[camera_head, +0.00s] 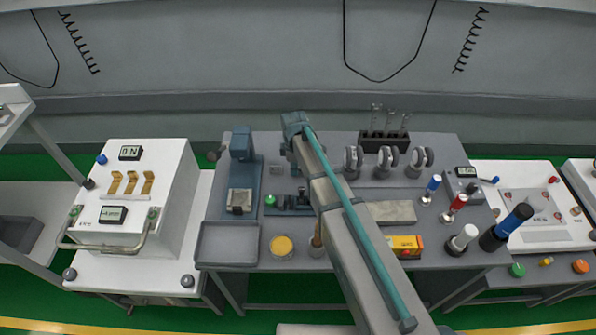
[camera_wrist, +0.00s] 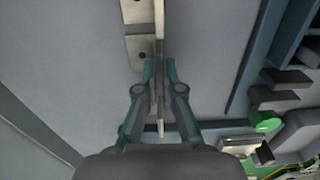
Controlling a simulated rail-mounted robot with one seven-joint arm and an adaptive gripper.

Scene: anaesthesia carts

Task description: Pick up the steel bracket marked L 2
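In the wrist view a pale steel bracket (camera_wrist: 142,50) with holes in its flat plate runs down from the top middle. Its thin upright flange passes between the two fingers of my gripper (camera_wrist: 160,72). The fingers are close together, one on each side of the flange, and look shut on it. No L 2 marking is readable. A smooth grey surface lies behind the bracket; I cannot tell whether the bracket touches it. In the head view my arm crosses the middle of the bench, and I cannot make out the fingers or this bracket.
A grey tray (camera_head: 229,257) sits at the bench's front left, below a blue press (camera_head: 242,147). A yellow-topped jar (camera_head: 282,247) and a yellow-orange box (camera_head: 405,246) stand near the front edge. Several metal discs on stands and coloured cylinders occupy the right side.

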